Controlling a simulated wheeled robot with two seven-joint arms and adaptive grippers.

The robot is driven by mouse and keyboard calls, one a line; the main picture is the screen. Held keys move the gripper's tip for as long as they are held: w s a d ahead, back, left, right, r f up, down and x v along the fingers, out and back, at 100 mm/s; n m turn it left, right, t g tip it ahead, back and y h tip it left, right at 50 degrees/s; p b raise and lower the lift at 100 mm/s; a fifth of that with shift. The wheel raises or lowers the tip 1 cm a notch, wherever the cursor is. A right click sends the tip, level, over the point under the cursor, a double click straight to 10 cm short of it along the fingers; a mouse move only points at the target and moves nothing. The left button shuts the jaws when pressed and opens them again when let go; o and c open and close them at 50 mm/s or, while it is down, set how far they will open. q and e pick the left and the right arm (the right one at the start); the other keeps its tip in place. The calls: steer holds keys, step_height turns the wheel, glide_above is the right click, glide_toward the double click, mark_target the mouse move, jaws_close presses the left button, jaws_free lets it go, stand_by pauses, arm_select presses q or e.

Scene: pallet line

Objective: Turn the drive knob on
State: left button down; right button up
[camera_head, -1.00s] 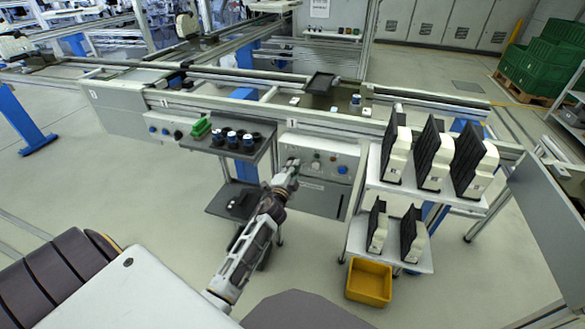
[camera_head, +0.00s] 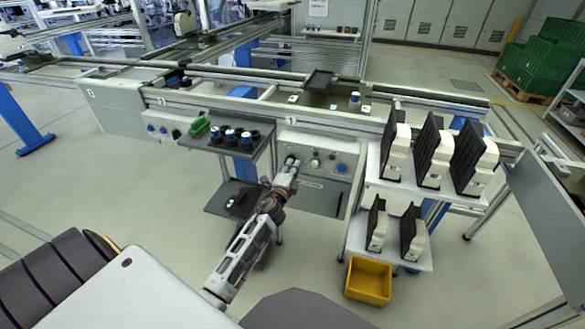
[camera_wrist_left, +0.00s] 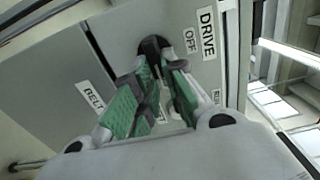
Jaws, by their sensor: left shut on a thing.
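The drive knob (camera_wrist_left: 153,46) is black and sits on the grey control panel (camera_wrist_left: 120,28), beside the labels DRIVE and OFF in the left wrist view. A RUN label is partly hidden by a finger. My left gripper (camera_wrist_left: 158,66) has green finger pads and is shut on the knob. In the head view my left gripper (camera_head: 291,163) reaches the left part of the panel (camera_head: 318,139). The fingers cover much of the knob, so its exact setting cannot be told. My right gripper is not in view.
A blue button (camera_head: 341,168) and a white knob (camera_head: 314,164) are right of my gripper. A shelf (camera_head: 262,140) with dark cups is left of it. A rack (camera_head: 428,192) with black-and-white parts stands right, above a yellow bin (camera_head: 368,281).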

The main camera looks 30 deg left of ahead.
arm_select(q)
steer(key=shift+f, duration=0.1)
steer(key=c, duration=1.5)
jaws_free()
steer(key=shift+v, duration=6)
